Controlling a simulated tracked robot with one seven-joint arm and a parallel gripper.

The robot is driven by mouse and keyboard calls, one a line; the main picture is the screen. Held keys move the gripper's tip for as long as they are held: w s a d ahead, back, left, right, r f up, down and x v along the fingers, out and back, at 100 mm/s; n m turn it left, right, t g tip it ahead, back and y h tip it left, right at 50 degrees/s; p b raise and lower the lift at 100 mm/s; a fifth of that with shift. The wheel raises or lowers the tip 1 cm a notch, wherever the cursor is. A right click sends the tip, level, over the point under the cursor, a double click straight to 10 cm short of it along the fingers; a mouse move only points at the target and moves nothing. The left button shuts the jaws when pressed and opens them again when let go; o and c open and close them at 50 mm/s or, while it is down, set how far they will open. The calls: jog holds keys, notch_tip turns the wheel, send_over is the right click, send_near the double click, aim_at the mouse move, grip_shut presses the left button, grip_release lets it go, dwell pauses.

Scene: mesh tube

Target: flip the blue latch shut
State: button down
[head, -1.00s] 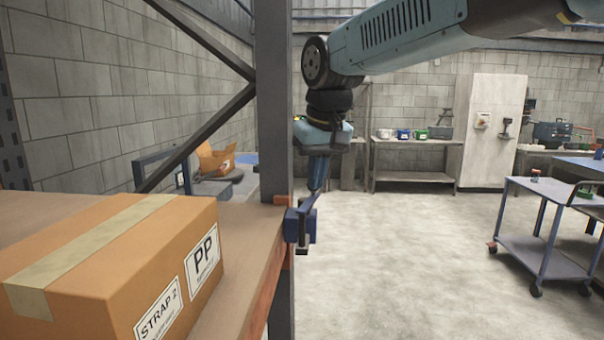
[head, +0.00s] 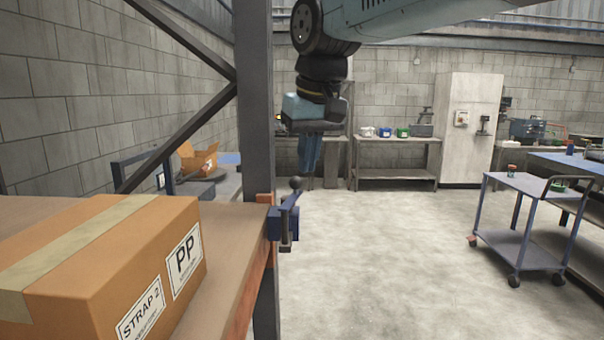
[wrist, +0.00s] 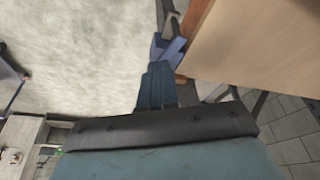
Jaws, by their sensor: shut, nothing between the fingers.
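The blue latch (head: 283,224) is fixed to the side of the grey post at the shelf's end. Its lever leans upward and slightly right, with a dark ball knob (head: 296,183) on top. My gripper (head: 309,175) points down, shut and empty, and appears beyond the latch and slightly right of the knob, with a gap between. In the wrist view the shut fingers (wrist: 157,78) show at centre, and the latch (wrist: 172,48) lies just past them, partly hidden. I cannot tell the exact distance between them.
A wooden shelf (head: 222,262) holds a taped cardboard box (head: 105,255) at left. The grey post (head: 257,110) and its diagonal brace stand beside the latch. A blue-grey cart (head: 525,195) is at right. The floor right of the latch is open.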

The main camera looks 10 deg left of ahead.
jog(key=a+v, duration=0.1)
jog(key=v, duration=0.5)
jog(key=shift+s+d, duration=0.25)
jog(key=shift+d, duration=0.1)
jog(key=shift+r, duration=0.15)
